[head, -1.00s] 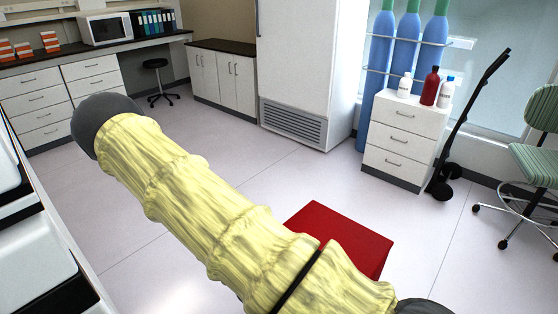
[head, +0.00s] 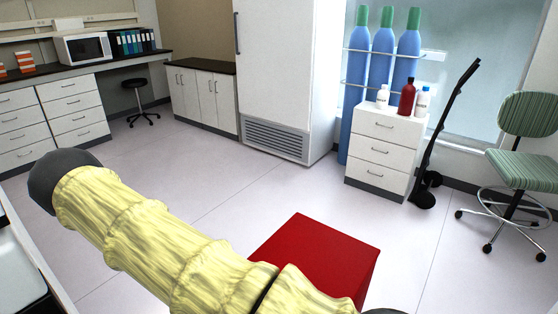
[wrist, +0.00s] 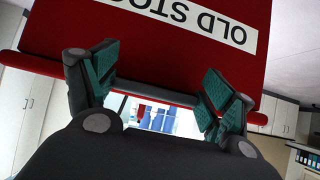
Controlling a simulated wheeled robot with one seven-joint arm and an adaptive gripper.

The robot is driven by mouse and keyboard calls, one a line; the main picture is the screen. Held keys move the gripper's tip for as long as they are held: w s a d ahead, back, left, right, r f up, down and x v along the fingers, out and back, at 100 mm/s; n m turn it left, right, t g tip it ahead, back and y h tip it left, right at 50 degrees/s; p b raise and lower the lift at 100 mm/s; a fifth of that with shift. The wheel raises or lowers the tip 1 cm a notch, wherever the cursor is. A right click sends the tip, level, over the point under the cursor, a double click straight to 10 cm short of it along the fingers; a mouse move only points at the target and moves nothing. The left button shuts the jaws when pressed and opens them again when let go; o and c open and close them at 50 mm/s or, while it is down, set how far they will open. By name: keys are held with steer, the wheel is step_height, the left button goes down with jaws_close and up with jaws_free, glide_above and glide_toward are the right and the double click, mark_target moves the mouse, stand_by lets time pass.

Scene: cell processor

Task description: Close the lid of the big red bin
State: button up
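The big red bin (head: 318,262) stands on the floor at lower centre in the head view, partly behind my yellow-sleeved arm. A flat red top shows there; I cannot tell whether the lid is fully shut. The wrist view shows the bin's red side (wrist: 70,30) with a white label reading "OLD STO…" upside down, and a wider red rim (wrist: 32,65) along the edge below. My gripper (wrist: 158,75) is open in the wrist view, its two green-padded fingers apart in front of the bin and near the rim. I cannot tell whether they touch it. The head view does not show the gripper.
A white drawer unit (head: 385,150) with bottles on top stands beyond the bin, with blue gas cylinders (head: 380,60) behind it. A hand truck (head: 445,130) and a green chair (head: 518,165) are at right. Open floor (head: 180,170) lies left of the bin.

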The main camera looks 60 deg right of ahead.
steer(key=shift+o, duration=1.2)
steer(key=shift+f, duration=0.1)
steer(key=shift+d+r, duration=0.1)
steer(key=shift+r, duration=0.1)
step_height(320, 180, up, 10)
steer(key=shift+f, duration=0.1)
steer(key=s+a+f+n+y+p, duration=0.2)
steer(key=a+n, duration=0.4)
steer(key=a, duration=0.3)
steer(key=s+a+f+n+y+p, duration=0.2)
steer(key=a+f+n+y, duration=0.3)
steer(key=a, duration=0.4)
steer(key=s+a+f+n+y+p, duration=0.2)
steer(key=a+f+n+y+p, duration=0.1)
steer(key=a+n, duration=0.4)
steer(key=shift+s+a+f+t+y+p, duration=0.4)
steer(key=shift+a+f+p, duration=0.2)
steer(key=shift+a, duration=0.5)
